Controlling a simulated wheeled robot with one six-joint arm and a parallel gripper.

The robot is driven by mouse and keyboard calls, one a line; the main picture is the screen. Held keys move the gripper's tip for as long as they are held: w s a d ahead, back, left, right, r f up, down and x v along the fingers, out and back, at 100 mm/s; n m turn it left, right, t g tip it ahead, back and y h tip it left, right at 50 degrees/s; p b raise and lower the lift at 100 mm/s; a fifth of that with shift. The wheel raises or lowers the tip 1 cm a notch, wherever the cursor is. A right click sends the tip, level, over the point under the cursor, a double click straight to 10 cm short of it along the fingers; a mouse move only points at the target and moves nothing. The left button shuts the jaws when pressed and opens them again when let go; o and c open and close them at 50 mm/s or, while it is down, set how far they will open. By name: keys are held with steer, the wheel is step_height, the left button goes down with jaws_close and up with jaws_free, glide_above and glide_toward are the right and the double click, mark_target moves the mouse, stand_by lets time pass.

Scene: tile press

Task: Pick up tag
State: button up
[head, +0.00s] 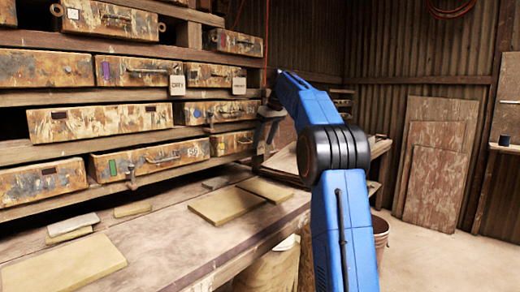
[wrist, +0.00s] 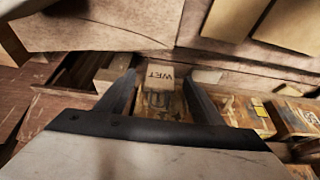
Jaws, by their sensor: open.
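A pale tag (wrist: 160,76) reading "WET" appears upside down in the wrist view, between the open fingertips of my gripper (wrist: 162,88). I cannot tell how far it lies beyond the tips or whether they touch it. In the head view my gripper (head: 269,108) is by the right end of the shelves, partly hidden by my blue arm. A pale tag (head: 239,85) hangs just left of it, its lettering too small to read. Another tag (head: 177,85), marked "DRY", hangs farther left on the same shelf edge.
Worn metal drawers (head: 98,122) fill the wooden shelves. A bench (head: 165,238) below holds several flat tiles (head: 228,205). A bucket (head: 380,230) stands right of my arm, and boards (head: 435,185) lean on the corrugated wall. The floor at right is clear.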

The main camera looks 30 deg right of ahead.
steer(key=shift+x, duration=1.05)
steer(key=c, duration=1.1)
steer(key=shift+r, duration=0.1)
steer(key=shift+r, duration=0.65)
steer(key=shift+s+d, duration=0.25)
steer(key=shift+s, duration=0.35)
steer(key=s+d, duration=0.2)
steer(key=s, duration=0.3)
steer(key=s+d, duration=0.1)
steer(key=s, duration=0.4)
steer(key=s+d, duration=0.2)
steer(key=s, duration=0.3)
steer(key=shift+s+d, duration=0.35)
steer(key=shift+s, duration=0.05)
